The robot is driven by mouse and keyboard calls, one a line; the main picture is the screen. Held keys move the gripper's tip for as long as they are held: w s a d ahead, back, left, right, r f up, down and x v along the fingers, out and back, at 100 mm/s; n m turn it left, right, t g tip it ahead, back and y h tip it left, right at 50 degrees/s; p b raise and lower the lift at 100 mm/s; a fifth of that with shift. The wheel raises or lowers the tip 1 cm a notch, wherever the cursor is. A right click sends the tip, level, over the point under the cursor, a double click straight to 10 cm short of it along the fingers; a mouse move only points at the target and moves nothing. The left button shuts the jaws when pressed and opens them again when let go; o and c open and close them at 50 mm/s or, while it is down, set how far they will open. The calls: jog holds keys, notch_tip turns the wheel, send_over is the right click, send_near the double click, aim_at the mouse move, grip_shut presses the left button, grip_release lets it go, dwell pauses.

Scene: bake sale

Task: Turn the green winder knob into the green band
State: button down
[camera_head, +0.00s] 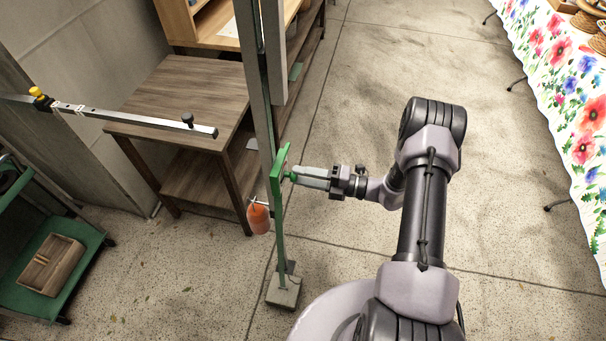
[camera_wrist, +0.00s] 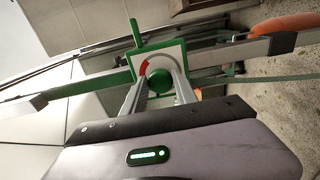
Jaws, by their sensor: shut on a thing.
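The green winder knob (camera_head: 291,176) sticks out from a green-edged plate (camera_head: 279,168) on an upright post. In the wrist view the round green knob (camera_wrist: 159,79) lies between the two grey fingers of my gripper (camera_wrist: 160,84). My gripper (camera_head: 297,178) reaches it from the right in the head view and is shut on it. The wrist view shows the plate's pale face (camera_wrist: 179,57) with a curved red band (camera_wrist: 145,67) at the knob's upper left. The fingers hide part of the dial, and I cannot make out the green band or a pointer.
An orange float-like weight (camera_head: 259,218) hangs beside the post, above its block foot (camera_head: 284,291). A metal bar (camera_head: 135,117) extends over a wooden table (camera_head: 185,88) at left. A green cart (camera_head: 60,265) stands lower left. Open floor (camera_head: 350,90) lies beyond my arm.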

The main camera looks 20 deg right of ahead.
jog(key=shift+f+m+p, duration=0.15)
jog(key=shift+m+p, duration=0.25)
jog(key=shift+m, duration=3.6)
jog(key=c, duration=1)
grip_release()
jog(key=shift+s, duration=0.1)
jog(key=p+v, duration=0.2)
jog(key=v, duration=1.5)
jog(key=shift+d, duration=0.15)
